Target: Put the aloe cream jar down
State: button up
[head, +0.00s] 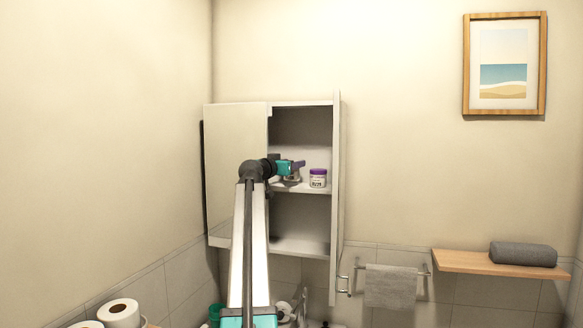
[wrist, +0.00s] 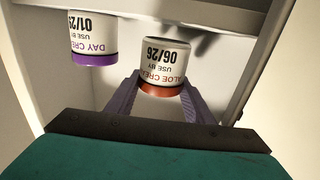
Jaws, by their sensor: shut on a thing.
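The aloe cream jar (wrist: 165,58) is white with an orange-red lid and shows upside down in the wrist view. My gripper (wrist: 160,80) is shut on it, with one purple finger on each side near the lid. In the head view my gripper (head: 298,165) is inside the open cabinet at the middle shelf, and it mostly hides the jar. I cannot tell whether the jar touches the shelf.
A day cream jar (wrist: 93,38) with a purple lid stands close beside the held jar; in the head view this purple-lidded jar (head: 317,178) is on the middle shelf (head: 318,190), right of my gripper. The open cabinet door (head: 337,190) is at the right. The lower shelf (head: 300,246) looks empty.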

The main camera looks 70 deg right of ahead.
jog(key=shift+f, duration=0.8)
jog(key=shift+f, duration=0.15)
jog(key=o, duration=0.9)
jog(key=shift+c, duration=0.2)
jog(key=shift+r, duration=0.2)
jog(key=shift+a+f, duration=0.1)
jog(key=shift+a, duration=0.15)
jog(key=w+a+b, duration=0.2)
jog(key=a+b, duration=0.2)
jog(key=a, duration=0.7)
jog(key=shift+a, duration=0.2)
